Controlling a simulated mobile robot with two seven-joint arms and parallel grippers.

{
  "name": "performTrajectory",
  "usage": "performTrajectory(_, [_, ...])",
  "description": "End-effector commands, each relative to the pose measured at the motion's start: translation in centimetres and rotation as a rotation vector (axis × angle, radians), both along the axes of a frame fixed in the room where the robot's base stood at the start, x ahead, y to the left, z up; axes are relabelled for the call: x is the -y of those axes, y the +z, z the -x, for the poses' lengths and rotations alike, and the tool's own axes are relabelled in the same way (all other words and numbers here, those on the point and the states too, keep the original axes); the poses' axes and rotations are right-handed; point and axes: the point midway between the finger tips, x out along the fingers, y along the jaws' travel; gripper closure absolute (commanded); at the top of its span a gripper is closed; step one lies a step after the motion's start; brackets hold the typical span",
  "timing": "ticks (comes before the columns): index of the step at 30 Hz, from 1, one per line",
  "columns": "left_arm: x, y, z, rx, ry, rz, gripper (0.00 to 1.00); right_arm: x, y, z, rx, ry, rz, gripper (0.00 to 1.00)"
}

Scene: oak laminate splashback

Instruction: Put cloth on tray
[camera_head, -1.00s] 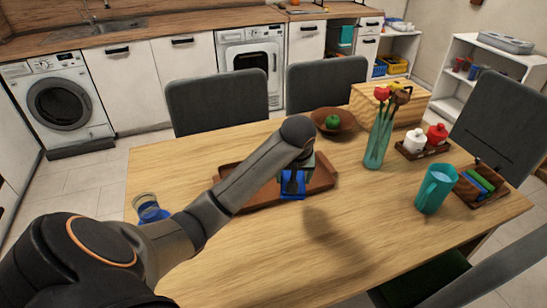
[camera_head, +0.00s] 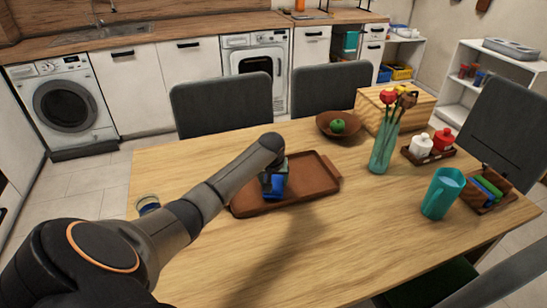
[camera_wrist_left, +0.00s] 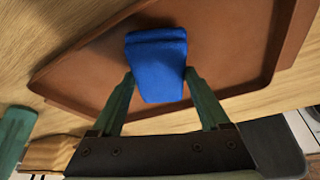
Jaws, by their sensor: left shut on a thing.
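The blue cloth (camera_head: 272,191) hangs folded from my left gripper (camera_head: 272,179), over the left half of the brown tray (camera_head: 316,178). In the left wrist view the cloth (camera_wrist_left: 157,60) sits between the two green fingers of my left gripper (camera_wrist_left: 160,80), which is shut on it. The tray (camera_wrist_left: 235,45) shows behind the cloth there. I cannot tell whether the cloth's lower end touches the tray floor. The gripper and arm hide part of the tray's left side in the head view. My right gripper is not in view.
A bowl with a green apple (camera_head: 337,126), a vase of flowers (camera_head: 383,150) and a wooden box (camera_head: 412,112) stand behind and right. A teal pitcher (camera_head: 440,195) stands far right. A jar (camera_head: 147,204) is partly hidden by my arm. The front table area is clear.

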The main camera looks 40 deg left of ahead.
Motion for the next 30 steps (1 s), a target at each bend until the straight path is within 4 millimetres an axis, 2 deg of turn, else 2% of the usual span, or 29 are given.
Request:
performTrajectory(3, [0.01, -1.05, -0.01, 0.001, 0.001, 0.0, 0.82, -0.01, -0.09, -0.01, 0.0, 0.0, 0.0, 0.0])
performTrajectory(15, [0.06, -1.53, -0.01, 0.002, 0.001, 0.0, 0.82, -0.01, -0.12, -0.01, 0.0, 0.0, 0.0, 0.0])
performTrajectory(16, [0.04, -1.47, -0.02, 0.002, 0.001, 0.0, 0.18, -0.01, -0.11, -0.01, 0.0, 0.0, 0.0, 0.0])
performTrajectory(21, [0.04, -1.45, -0.01, 0.002, 0.001, 0.0, 0.0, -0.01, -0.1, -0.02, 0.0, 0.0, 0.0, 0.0])
performTrajectory(30, [0.0, -1.03, -0.03, 0.002, 0.001, 0.0, 0.0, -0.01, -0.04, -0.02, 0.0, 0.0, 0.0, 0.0])
